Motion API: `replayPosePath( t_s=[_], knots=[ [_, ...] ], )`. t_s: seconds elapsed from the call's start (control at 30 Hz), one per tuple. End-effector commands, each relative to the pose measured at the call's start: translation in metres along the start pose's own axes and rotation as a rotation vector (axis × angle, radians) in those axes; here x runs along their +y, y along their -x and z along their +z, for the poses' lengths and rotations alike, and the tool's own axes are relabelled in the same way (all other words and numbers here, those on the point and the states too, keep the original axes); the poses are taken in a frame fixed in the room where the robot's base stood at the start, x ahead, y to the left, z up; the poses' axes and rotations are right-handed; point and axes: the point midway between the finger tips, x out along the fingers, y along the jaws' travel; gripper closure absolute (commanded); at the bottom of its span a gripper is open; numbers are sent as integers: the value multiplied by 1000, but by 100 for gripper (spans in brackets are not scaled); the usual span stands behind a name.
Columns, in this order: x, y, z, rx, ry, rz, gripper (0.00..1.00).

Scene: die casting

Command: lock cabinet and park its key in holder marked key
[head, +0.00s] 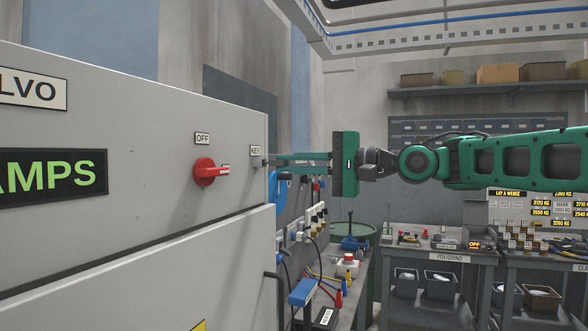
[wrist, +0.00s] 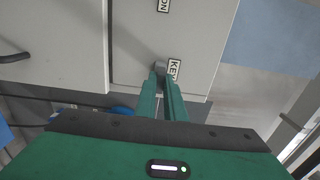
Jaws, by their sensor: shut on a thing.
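The grey cabinet (head: 150,130) fills the left of the head view. On its front is a red rotary switch (head: 205,171) with its handle pointing right, under a label OFF (head: 202,138). A label KEY (head: 256,151) is near the right edge; it also shows in the wrist view (wrist: 174,70). My gripper (head: 272,161) is at the cabinet front beside this label. In the wrist view its green fingers are shut on a small grey piece, the key (wrist: 160,66), at the panel. The fingers hide most of the key, and I cannot tell how far it sits in the holder.
A bench with blue and red tools (head: 350,262) and cables stands right of the cabinet. A polishing table (head: 440,243) with bins below stands behind. A wall shelf (head: 480,90) carries boxes. A dark handle (head: 277,295) sticks out from the lower cabinet.

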Motion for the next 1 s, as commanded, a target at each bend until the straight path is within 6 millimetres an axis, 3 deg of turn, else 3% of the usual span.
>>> replayPosePath(
  t_s=[0.8,0.83,0.9,1.0],
  knots=[
    [0,-18,0,0,0,0,100],
    [0,-17,0,1,0,0,84],
    [0,-17,0,1,0,0,69],
    [0,-17,0,1,0,0,69]
  ],
)
